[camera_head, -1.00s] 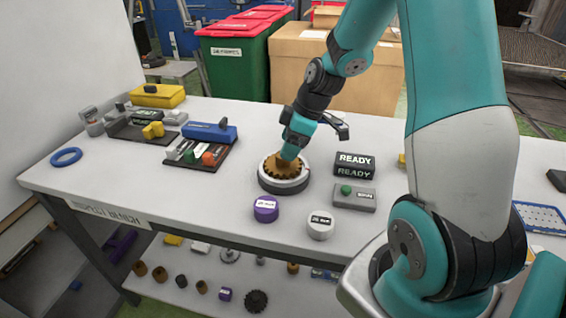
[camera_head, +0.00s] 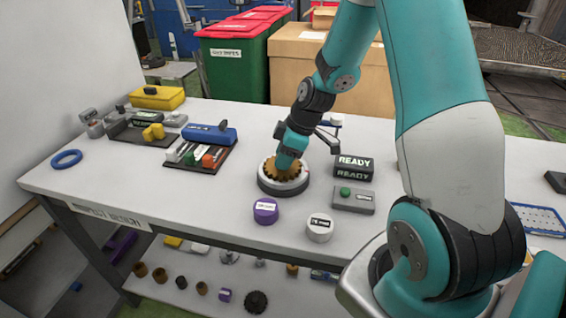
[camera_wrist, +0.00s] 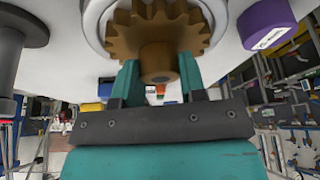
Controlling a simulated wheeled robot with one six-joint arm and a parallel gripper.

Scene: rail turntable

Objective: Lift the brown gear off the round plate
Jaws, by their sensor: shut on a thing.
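The brown gear (camera_head: 281,172) is at the round plate (camera_head: 283,187), a white disc on a dark base on the bench. In the wrist view the toothed gear (camera_wrist: 135,35) shows close up, with the white plate (camera_wrist: 93,22) behind it. My gripper (camera_head: 288,159) is over the gear. In the wrist view the fingers of my gripper (camera_wrist: 159,77) are on either side of the gear's round hub and shut on it. I cannot tell whether there is a gap between gear and plate.
A purple pot (camera_head: 265,210) and a white pot (camera_head: 319,228) stand in front of the plate. To its right are a READY sign (camera_head: 354,167) and a grey box with a green button (camera_head: 352,200). A tool tray (camera_head: 200,156) lies to the left.

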